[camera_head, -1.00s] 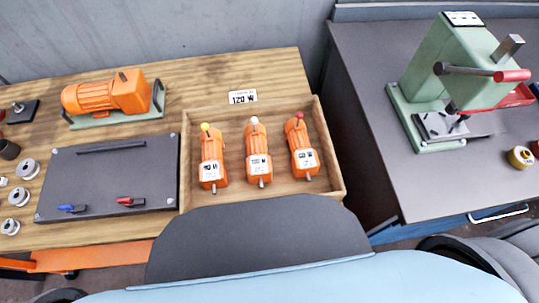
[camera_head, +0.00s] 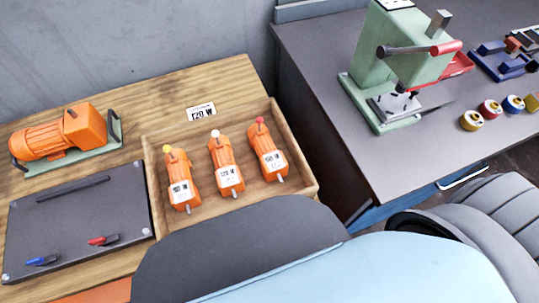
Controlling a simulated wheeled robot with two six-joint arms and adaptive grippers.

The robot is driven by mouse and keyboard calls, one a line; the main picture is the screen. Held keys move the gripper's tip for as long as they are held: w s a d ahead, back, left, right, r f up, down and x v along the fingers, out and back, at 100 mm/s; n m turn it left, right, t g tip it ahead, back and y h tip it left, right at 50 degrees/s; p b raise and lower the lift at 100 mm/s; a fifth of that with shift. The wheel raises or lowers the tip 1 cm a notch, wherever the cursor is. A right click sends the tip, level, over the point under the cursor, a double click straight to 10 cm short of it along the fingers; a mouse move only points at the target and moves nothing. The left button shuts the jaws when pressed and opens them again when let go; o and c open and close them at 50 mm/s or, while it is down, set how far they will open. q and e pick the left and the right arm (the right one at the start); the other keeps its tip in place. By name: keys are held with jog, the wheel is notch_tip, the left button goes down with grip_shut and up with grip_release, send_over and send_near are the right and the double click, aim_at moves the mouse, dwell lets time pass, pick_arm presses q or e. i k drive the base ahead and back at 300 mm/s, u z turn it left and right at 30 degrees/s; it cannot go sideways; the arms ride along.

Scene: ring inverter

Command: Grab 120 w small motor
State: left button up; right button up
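Three small orange motors lie side by side in a shallow wooden tray (camera_head: 299,168). The left motor (camera_head: 176,170) has a yellow knob, the middle motor (camera_head: 221,155) a white knob, and the right motor (camera_head: 264,143) a red knob. A "120 W" sign (camera_head: 201,112) lies on the bench just behind the tray. Neither of my grippers is in view.
A large orange motor (camera_head: 50,140) stands on a green base at the left, behind a dark plate (camera_head: 75,215) with blue and red levers. A green press (camera_head: 385,75) stands on the grey table (camera_head: 330,95) at the right.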

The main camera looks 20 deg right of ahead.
aim_at(228, 175)
jog(key=u, duration=0.05)
jog(key=k, duration=0.5)
jog(key=z, duration=3)
jog(key=k, duration=1.3)
jog(key=u, duration=2.25)
